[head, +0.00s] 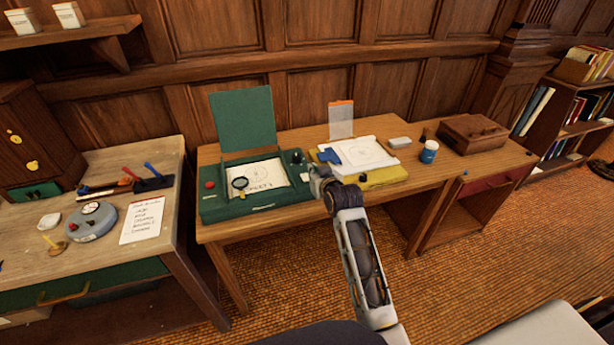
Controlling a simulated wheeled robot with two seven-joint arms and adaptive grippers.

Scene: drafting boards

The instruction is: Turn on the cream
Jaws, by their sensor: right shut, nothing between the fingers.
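My right gripper (318,176) is shut and empty. It appears between the green drafting board and the yellow board, at the right end of the green one; whether it touches either is unclear. The green drafting board (222,206) has a raised green lid, a red round button (209,184) at its left, a dark knob (297,157) at its back right, and a drawn sheet with a magnifier. The yellow board (388,175) bears a white sheet (368,153) and a blue object (327,156). I cannot tell which board is called cream. My left gripper is out of view.
On the wooden desk (240,231) stand an upright clear panel with an orange top (341,120), a blue jar (429,151) and a brown box (472,133). A side table (100,172) at left holds tools, a grey round device (91,221) and a written list (142,221).

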